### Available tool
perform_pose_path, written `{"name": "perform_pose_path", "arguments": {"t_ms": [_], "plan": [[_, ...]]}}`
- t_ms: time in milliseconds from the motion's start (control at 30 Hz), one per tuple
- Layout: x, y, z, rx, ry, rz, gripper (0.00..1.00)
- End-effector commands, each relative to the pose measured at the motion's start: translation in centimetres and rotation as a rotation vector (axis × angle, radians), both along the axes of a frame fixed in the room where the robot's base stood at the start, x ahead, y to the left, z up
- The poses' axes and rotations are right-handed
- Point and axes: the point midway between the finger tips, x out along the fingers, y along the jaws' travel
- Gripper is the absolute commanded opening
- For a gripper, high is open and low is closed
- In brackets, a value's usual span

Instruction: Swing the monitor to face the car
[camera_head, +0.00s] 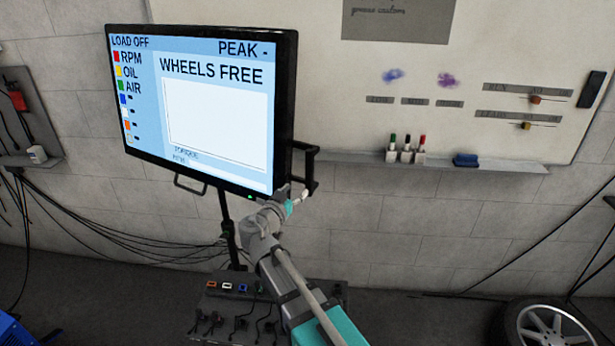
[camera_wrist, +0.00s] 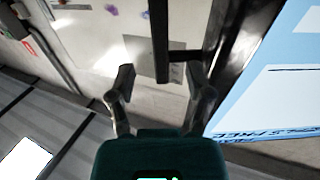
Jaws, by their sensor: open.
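The monitor (camera_head: 215,125) is a wide black-framed screen on a dark stand (camera_head: 228,230), lit and reading "WHEELS FREE". It faces toward the head camera, turned slightly to the left. A black bar handle (camera_head: 312,172) sticks out from its right side. My gripper (camera_head: 299,199) is at the handle's lower end. In the wrist view my gripper (camera_wrist: 161,75) is open, and the handle's dark bar (camera_wrist: 160,40) shows beyond and between the fingertips. I cannot tell whether they touch. The monitor (camera_wrist: 275,90) fills the right of that view. No whole car is in view.
A whiteboard (camera_head: 470,60) with a ledge (camera_head: 460,165) of markers hangs on the wall behind. A box with cables (camera_head: 225,310) stands below the monitor. A wheel (camera_head: 545,325) is at the lower right. Loose cables (camera_head: 110,240) run along the wall at left.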

Motion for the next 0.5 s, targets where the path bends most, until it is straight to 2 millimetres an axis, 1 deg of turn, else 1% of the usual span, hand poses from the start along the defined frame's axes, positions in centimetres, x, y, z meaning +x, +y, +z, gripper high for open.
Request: {"name": "perform_pose_path", "arguments": {"t_ms": [33, 300, 500], "plan": [[0.9, -0.3, 0.0, 0.000, 0.000, -0.003, 0.66], [4.7, -2.0, 0.0, 0.000, 0.000, -0.002, 0.66], [6.9, -3.0, 0.0, 0.000, 0.000, -0.001, 0.66]]}}
